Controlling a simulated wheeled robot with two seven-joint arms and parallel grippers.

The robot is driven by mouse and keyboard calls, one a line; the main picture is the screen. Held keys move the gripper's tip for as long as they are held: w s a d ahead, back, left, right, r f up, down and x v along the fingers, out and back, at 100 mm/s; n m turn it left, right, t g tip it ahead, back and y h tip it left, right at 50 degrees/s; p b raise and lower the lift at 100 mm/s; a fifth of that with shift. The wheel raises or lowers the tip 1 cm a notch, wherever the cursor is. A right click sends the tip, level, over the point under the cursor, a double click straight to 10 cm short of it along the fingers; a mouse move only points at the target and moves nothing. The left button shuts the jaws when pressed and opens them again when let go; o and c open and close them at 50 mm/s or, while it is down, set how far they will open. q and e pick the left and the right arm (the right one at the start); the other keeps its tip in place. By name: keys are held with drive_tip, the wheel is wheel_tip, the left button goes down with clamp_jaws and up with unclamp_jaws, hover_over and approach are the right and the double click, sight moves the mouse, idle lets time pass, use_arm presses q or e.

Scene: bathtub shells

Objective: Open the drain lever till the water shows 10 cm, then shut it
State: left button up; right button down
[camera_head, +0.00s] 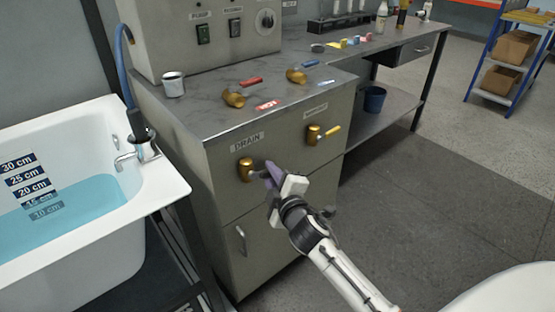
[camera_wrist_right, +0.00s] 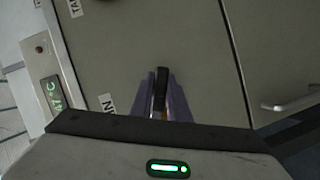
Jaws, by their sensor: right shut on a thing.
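The drain lever's brass valve body (camera_head: 246,170) sits on the grey cabinet front under the DRAIN label (camera_head: 247,143). My right gripper (camera_head: 270,177) is just right of it, with its purple fingers shut on the lever handle. In the right wrist view the dark handle (camera_wrist_right: 161,90) stands between the fingers (camera_wrist_right: 161,105); the head view mostly hides it. The white bathtub (camera_head: 166,186) holds blue water (camera_head: 75,222). The waterline crosses near the 15 cm mark (camera_head: 39,199); the 10 cm mark (camera_head: 46,211) shows through the water. My left gripper is not in view.
Two brass taps, with red (camera_head: 235,98) and blue (camera_head: 297,75) handles, and a white mug (camera_head: 173,84) are on top. A silver door handle (camera_head: 240,239) is below.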

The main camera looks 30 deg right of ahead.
drive_tip(key=shift+a+f+m+g+p, duration=0.15)
drive_tip(key=shift+a+m+g+p, duration=0.2)
drive_tip(key=shift+m+p, duration=0.45)
drive_tip(key=shift+s+a+f+m+g+y+p, duration=0.1)
drive_tip(key=shift+a+f+m+g+y+p, duration=0.15)
drive_tip(key=shift+f+m+y+p, duration=0.6)
drive_tip(key=shift+a+p, duration=0.2)
drive_tip(key=shift+p, duration=0.65)
drive_tip(key=c, duration=1.7)
unclamp_jaws()
drive_tip(key=shift+m, duration=0.25)
